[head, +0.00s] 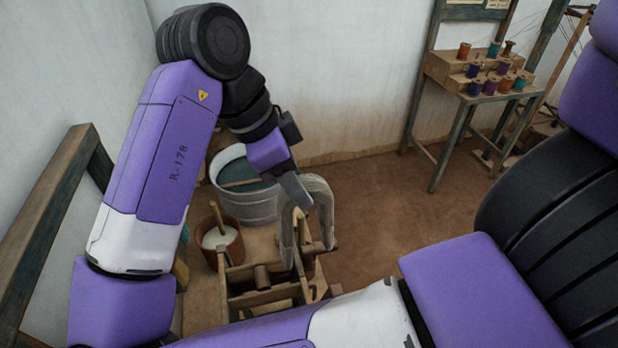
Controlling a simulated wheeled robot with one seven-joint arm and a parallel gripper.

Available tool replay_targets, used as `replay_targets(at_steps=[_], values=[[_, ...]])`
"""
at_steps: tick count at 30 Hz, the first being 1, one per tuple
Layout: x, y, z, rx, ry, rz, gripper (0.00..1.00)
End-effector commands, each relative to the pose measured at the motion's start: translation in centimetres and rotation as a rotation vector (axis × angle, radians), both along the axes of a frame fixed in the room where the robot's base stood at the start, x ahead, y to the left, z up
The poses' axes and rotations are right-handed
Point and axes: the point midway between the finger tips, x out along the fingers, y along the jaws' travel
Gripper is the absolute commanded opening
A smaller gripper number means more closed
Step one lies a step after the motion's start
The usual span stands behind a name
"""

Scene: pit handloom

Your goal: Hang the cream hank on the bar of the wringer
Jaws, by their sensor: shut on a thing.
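The cream hank (324,203) is a looped, greyish-cream skein. My gripper (296,190) is shut on the upper part of its loop, and the hank hangs down from there. The wringer (265,295) is a wooden frame with rounded wooden pieces, below and left of the hank. The lower strands of the hank come down at the wringer's right side, around a short wooden bar end (318,247). I cannot tell from this view whether the hank touches the bar or only hangs in front of it. My arm hides the wringer's near part.
A metal tub (250,206) of dark liquid and a terracotta pot (222,243) with a stick stand behind the wringer. A wooden rail (45,215) runs along the left. A spool stand (470,85) is at the back right. The brown floor (385,210) between is clear.

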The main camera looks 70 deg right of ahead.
Motion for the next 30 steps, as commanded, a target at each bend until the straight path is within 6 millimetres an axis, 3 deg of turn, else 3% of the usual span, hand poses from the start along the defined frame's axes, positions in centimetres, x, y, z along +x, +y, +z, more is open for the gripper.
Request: replay_targets(at_steps=[30], values=[[7.7,5.2,0.0,0.002,0.000,0.003,0.05]])
